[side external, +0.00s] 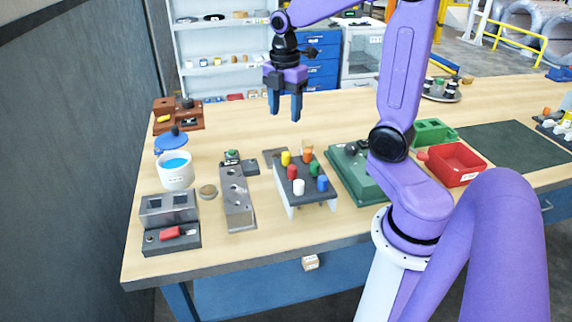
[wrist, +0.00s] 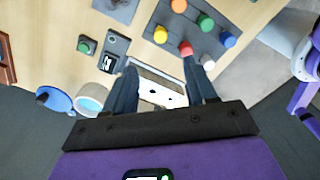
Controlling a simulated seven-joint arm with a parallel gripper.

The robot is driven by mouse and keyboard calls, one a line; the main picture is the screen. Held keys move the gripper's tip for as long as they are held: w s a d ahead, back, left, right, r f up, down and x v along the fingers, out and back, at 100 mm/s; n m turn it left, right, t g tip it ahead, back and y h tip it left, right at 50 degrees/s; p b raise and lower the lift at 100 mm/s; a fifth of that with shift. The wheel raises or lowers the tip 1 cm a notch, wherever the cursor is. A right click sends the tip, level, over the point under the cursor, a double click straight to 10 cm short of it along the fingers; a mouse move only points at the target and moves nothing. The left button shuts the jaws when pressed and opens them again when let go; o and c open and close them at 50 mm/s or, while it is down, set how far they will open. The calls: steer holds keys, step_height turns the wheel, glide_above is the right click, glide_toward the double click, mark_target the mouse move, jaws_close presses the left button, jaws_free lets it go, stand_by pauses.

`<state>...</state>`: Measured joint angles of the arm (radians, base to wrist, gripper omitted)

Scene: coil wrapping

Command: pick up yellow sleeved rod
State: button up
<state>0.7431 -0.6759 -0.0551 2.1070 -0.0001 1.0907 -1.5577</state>
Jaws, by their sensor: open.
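The yellow sleeved rod (side external: 286,158) stands upright in the back left corner of a dark rack (side external: 318,203) with pale legs. Rods with orange, red, green, blue and white sleeves stand in the same rack. A yellow rod top also shows in the wrist view (wrist: 160,34), beyond the fingertips and between their lines. My gripper (side external: 285,114) is open and empty, fingers pointing down, well above the table and behind the rack. In the wrist view my gripper (wrist: 160,66) has its two dark fingers wide apart, with nothing held between them.
A grey block with holes (side external: 236,198) stands left of the rack, and a green box (side external: 355,178) stands close on its right. A white pot with blue contents (side external: 176,170) is farther left. A red bin (side external: 455,163) is at right. The table behind the rack is mostly clear.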

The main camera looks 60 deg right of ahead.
mark_target(286, 153)
step_height(286, 153, down, 14)
steer(key=shift+s+d, duration=0.1)
stand_by(0.5)
jaws_close()
